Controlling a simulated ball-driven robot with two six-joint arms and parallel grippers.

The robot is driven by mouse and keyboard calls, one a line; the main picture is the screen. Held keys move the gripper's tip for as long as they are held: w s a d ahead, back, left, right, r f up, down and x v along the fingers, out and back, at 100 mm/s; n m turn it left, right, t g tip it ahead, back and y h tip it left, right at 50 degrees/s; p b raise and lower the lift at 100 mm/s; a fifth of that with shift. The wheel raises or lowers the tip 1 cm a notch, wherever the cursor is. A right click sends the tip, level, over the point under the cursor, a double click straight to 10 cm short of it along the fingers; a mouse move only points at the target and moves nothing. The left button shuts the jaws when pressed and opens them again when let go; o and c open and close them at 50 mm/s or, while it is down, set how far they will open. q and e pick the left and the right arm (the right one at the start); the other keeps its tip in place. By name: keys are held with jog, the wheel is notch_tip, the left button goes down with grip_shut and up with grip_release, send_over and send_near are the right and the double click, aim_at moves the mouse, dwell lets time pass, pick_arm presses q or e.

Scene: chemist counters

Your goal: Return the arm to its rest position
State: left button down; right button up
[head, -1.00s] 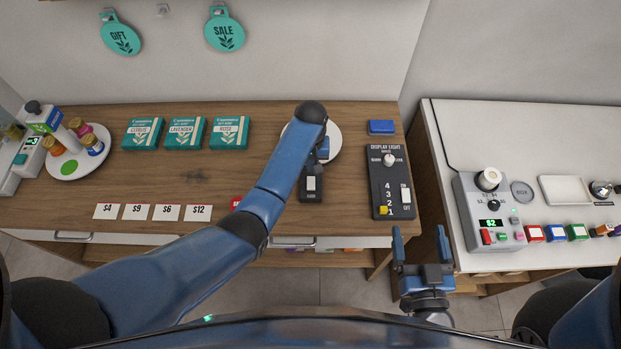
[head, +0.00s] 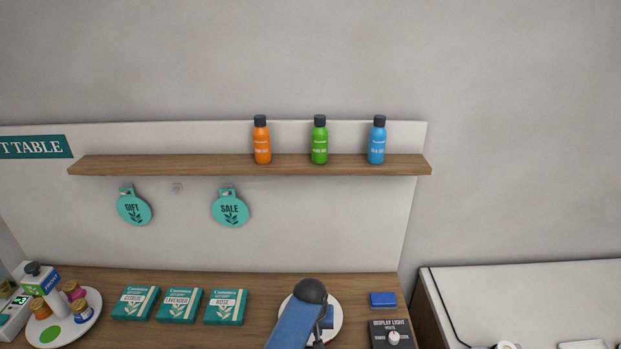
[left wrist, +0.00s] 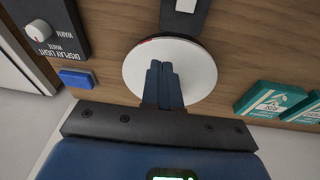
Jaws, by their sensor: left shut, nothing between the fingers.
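My left arm (head: 296,322) reaches in from the bottom of the head view, its wrist over a white round plate (head: 336,323) on the wooden counter. The left gripper's fingers show in the left wrist view (left wrist: 164,84), shut with nothing between them. They point over the white plate (left wrist: 197,62), and I cannot tell their exact height above it. My right gripper is outside the head view.
A blue block (head: 383,300) and the display light panel (head: 392,335) are right of the plate. Teal soap boxes (head: 180,305) and a tray of small bottles (head: 92,322) are to the left. A wall shelf (head: 200,165) holds orange, green and blue bottles. A white counter (head: 530,290) stands right.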

pick_arm(q)
jog(key=w+d+r+t+h, duration=0.2)
jog(key=w+r+t, duration=0.2)
jog(key=w+r, duration=0.1)
jog(key=a+m+t+h+b, duration=0.2)
jog(key=a+t+b, duration=0.15)
jog(key=t, duration=0.25)
jog(key=s+a+r+t+y+b, duration=0.1)
jog(key=s+a+t+b, duration=0.2)
jog(key=s+a, duration=0.55)
jog(key=s+a+r+t+b, duration=0.15)
jog(key=s+a+t, duration=0.35)
jog(key=s, duration=0.6)
jog(key=s+a+f+n+g+y+b, duration=0.1)
jog(key=s+a+f+y+b, duration=0.1)
jog(key=s, duration=0.7)
jog(key=s+a+f+n+g+y+b, duration=0.1)
jog(key=s+a+f+y+b, duration=0.1)
jog(key=s+a+f+b, duration=0.3)
jog(key=s+a, duration=0.1)
jog(key=s, duration=0.3)
jog(key=shift+a+f+n+g, duration=0.2)
jog(key=shift+f+n+g, duration=0.1)
jog(key=shift+n, duration=0.1)
